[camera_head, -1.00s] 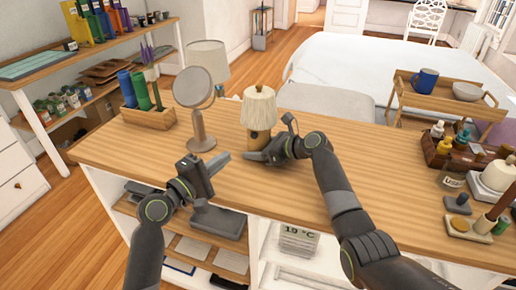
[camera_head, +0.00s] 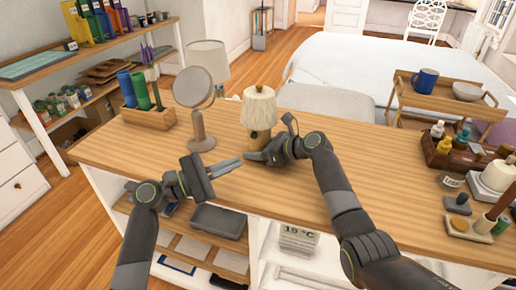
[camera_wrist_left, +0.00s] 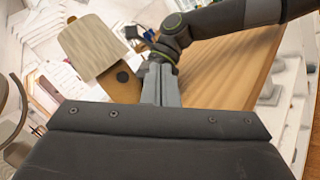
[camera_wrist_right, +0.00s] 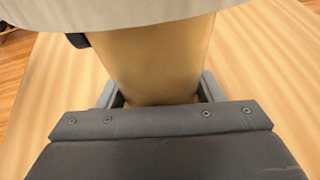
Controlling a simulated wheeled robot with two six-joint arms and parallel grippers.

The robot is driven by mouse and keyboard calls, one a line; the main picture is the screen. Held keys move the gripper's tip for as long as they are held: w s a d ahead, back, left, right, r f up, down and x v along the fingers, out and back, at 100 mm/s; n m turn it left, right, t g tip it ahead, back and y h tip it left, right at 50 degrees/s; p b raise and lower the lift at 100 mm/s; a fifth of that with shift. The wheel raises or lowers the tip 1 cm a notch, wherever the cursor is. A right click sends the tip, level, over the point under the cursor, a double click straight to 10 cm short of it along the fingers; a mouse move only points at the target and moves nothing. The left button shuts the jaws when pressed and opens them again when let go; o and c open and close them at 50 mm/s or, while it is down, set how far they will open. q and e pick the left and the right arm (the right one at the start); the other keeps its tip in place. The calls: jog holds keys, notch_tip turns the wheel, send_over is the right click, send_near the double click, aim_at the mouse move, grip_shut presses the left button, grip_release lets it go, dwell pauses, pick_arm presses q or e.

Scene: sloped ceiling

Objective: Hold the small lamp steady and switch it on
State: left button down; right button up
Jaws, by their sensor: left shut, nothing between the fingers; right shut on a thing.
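The small lamp (camera_head: 258,108) stands upright on the wooden tabletop, with a cream pleated shade and a tan base. In the right wrist view its base (camera_wrist_right: 160,60) sits between the fingers of my right gripper (camera_wrist_right: 160,98), which is shut on it. In the head view my right gripper (camera_head: 262,156) is low at the lamp's base. My left gripper (camera_head: 240,161) is shut and empty, left of the lamp and apart from it. The left wrist view shows the lamp's shade (camera_wrist_left: 92,47) and a dark round knob (camera_wrist_left: 122,77) on its base, beyond the shut left fingers (camera_wrist_left: 160,85).
A round mirror (camera_head: 194,90) on a stand is left of the lamp, with a larger white lamp (camera_head: 207,62) behind. A planter box (camera_head: 149,118) holds green and blue cylinders. The tabletop (camera_head: 370,165) right of my right arm is clear up to the bottles.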

pick_arm(q)
jog(key=shift+w+d, duration=0.5)
jog(key=shift+w, duration=0.85)
jog(key=shift+w+d, duration=0.5)
jog(key=shift+w, duration=0.85)
jog(key=shift+w+d, duration=0.5)
jog(key=shift+w, duration=0.85)
jog(key=shift+w, duration=0.1)
jog(key=shift+w+d, duration=0.15)
jog(key=shift+w, duration=0.3)
jog(key=shift+s, duration=0.6)
jog(key=shift+s+a, duration=0.4)
jog(key=shift+s, duration=0.55)
jog(key=shift+s+a, duration=0.4)
jog(key=shift+s, duration=0.5)
jog(key=shift+s+a, duration=0.4)
jog(key=shift+s, duration=0.55)
